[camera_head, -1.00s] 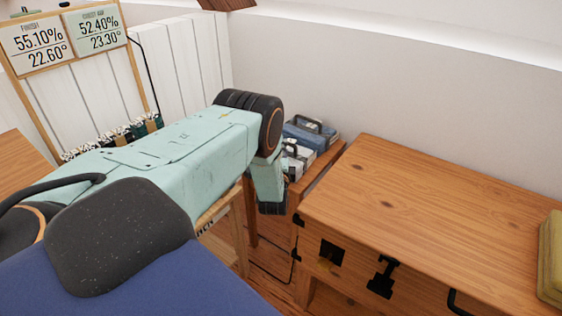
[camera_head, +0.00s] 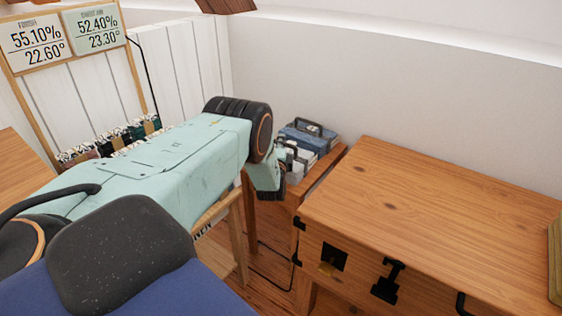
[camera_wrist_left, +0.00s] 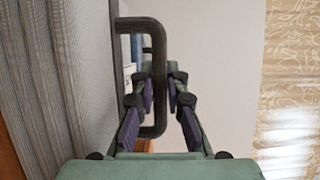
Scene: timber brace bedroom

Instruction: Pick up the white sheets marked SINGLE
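A white bundle with a black handle (camera_head: 300,160), probably the white sheets, sits on a low wooden surface beyond my left arm in the head view. My arm hides part of it, and I cannot read SINGLE on it. In the left wrist view, a grey-white ribbed surface (camera_wrist_left: 75,70) fills the left side, with a black handle (camera_wrist_left: 153,30) standing out from it. My left gripper (camera_wrist_left: 160,80) is open, its fingers on either side of the handle's bar. Its fingers are hidden in the head view. My right gripper is not in view.
A blue bundle (camera_head: 312,136) with a black handle sits behind the white one. A wooden chest (camera_head: 430,215) stands close on the right, with a yellowish folded thing (camera_head: 556,260) at its edge. A framed number board (camera_head: 66,38) stands at the back left.

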